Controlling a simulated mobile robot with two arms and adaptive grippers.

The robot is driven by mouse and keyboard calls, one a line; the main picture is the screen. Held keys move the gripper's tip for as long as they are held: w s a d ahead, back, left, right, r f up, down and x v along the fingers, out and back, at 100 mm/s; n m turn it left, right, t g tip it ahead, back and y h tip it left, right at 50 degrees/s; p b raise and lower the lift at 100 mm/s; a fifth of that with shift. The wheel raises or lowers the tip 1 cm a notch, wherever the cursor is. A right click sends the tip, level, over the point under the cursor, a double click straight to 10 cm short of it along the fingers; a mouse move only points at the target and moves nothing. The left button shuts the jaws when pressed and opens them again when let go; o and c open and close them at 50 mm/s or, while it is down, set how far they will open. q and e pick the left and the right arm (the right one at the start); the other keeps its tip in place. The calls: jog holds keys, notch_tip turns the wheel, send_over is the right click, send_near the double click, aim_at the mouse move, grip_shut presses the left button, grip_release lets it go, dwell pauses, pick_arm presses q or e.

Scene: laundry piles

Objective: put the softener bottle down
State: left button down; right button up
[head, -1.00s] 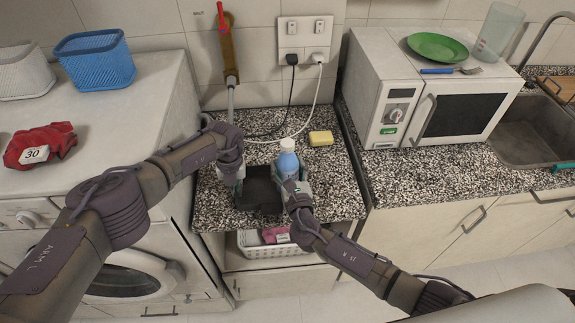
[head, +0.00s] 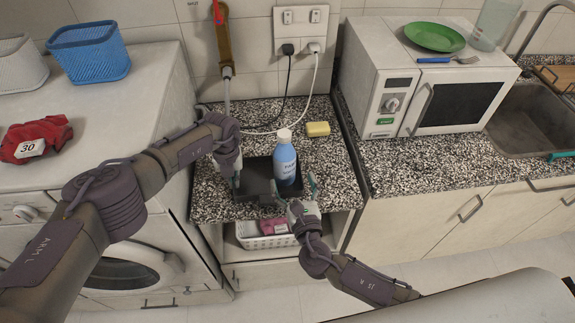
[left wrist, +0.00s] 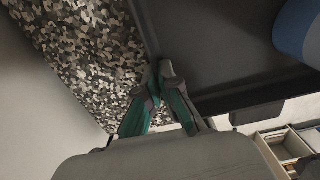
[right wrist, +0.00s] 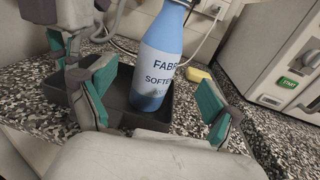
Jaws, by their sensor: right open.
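The blue softener bottle (head: 284,162) with a white cap stands upright in a black tray (head: 258,172) on the speckled counter. The right wrist view shows its lettered label and the bottle (right wrist: 160,62) standing on the tray floor. My right gripper (head: 301,193) is open and empty, just in front of the bottle and apart from it; its teal fingers (right wrist: 160,105) are spread wide. My left gripper (head: 238,176) is at the tray's left edge. In the left wrist view its fingertips (left wrist: 159,76) are close together on the tray rim.
A yellow sponge (head: 317,129) and plug cables lie behind the tray. A microwave (head: 425,95) with a green plate stands at the right, beside a sink. A white basket (head: 262,236) sits on the shelf below. Counter right of the tray is clear.

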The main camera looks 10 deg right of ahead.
jog(key=shift+s+d, duration=0.1)
jog(key=shift+s, duration=1.5)
pick_arm(q)
jog(key=c, duration=1.8)
grip_release()
jog(key=shift+c, duration=0.2)
jog(key=o, duration=0.6)
